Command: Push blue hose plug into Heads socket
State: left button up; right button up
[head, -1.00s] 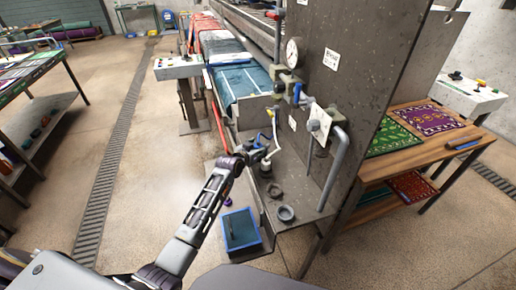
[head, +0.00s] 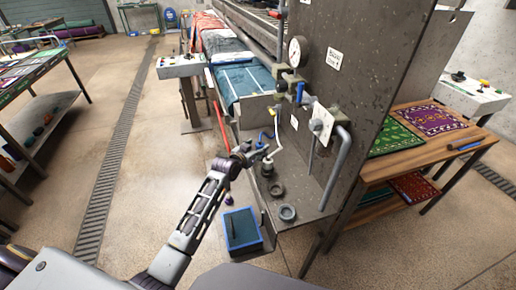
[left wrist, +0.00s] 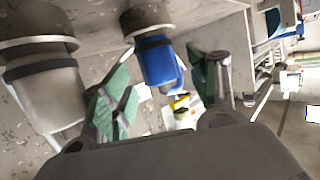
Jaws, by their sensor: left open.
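A blue plug (left wrist: 160,64) with a dark band shows in the left wrist view, against a grey round fitting (left wrist: 147,18). My left gripper (left wrist: 165,88) is open, with one green-padded finger on each side of the blue plug. The pads look apart from it. In the head view my left gripper (head: 262,155) is over the metal shelf at the machine's side, and blue hose (head: 267,133) shows just behind it. I cannot read a Heads label on any socket. My right gripper is not in view.
Dark round fittings (head: 287,213) stand on the shelf. A grey cylinder (left wrist: 42,95) is close to the left finger in the wrist view. The machine's panel (head: 365,80), with a gauge and pipes, rises to the right. A blue tray (head: 225,213) lies below the arm.

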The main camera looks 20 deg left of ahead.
pick_arm(q)
jog(key=shift+v, duration=1.95)
jog(key=shift+s+r, duration=0.1)
jog(key=shift+s, duration=0.25)
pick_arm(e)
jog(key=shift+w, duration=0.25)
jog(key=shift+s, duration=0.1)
pick_arm(q)
jog(key=shift+r, duration=0.3)
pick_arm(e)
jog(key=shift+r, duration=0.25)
pick_arm(q)
jog(key=shift+r+p, duration=0.75)
jog(key=shift+p, duration=0.3)
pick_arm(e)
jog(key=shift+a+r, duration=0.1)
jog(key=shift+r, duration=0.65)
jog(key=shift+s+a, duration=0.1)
